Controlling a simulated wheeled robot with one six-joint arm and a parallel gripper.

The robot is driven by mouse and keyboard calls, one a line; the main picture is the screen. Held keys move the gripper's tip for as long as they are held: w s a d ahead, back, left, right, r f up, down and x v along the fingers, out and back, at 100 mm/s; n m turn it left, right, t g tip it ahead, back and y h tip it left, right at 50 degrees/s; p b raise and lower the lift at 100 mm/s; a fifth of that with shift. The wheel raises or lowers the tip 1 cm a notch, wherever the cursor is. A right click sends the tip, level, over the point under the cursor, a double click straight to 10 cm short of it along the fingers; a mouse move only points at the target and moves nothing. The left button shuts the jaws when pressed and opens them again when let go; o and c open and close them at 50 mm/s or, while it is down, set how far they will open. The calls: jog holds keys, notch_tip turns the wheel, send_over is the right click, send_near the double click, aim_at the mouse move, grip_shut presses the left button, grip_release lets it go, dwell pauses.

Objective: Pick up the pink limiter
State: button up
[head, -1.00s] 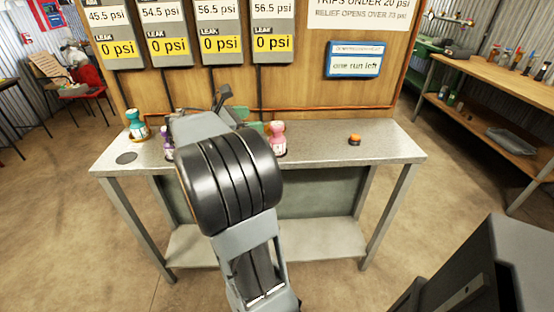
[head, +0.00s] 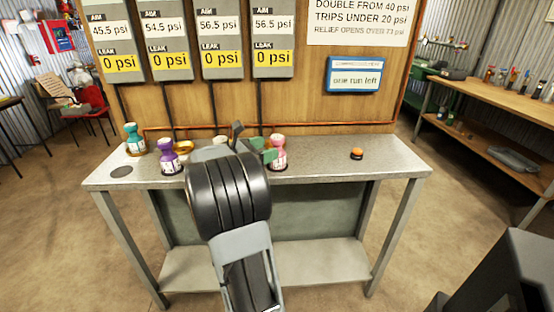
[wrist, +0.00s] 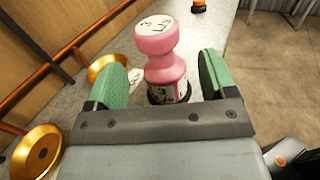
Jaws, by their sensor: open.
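The pink limiter (head: 278,152) stands upright on the grey bench, right of my arm in the head view. In the wrist view the pink limiter (wrist: 160,62) has a white top with black marks and a labelled body. My gripper (wrist: 170,78) is open, with a green finger on each side of the limiter's lower body. Gaps show between fingers and limiter, so it is not gripped. In the head view my gripper (head: 262,150) is partly hidden by my arm, just left of the limiter.
A teal limiter (head: 134,140) and a purple limiter (head: 168,158) stand at the bench's left. Brass dishes (wrist: 38,150) lie near the wooden panel. An orange-topped button (head: 356,153) sits to the right. The bench's right part (head: 390,160) is mostly clear.

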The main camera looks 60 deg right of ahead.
aim_at(277, 145)
jog(key=shift+b+x, duration=0.35)
jog(key=shift+x, duration=2.05)
jog(key=shift+a, duration=0.1)
jog(key=c, duration=1.2)
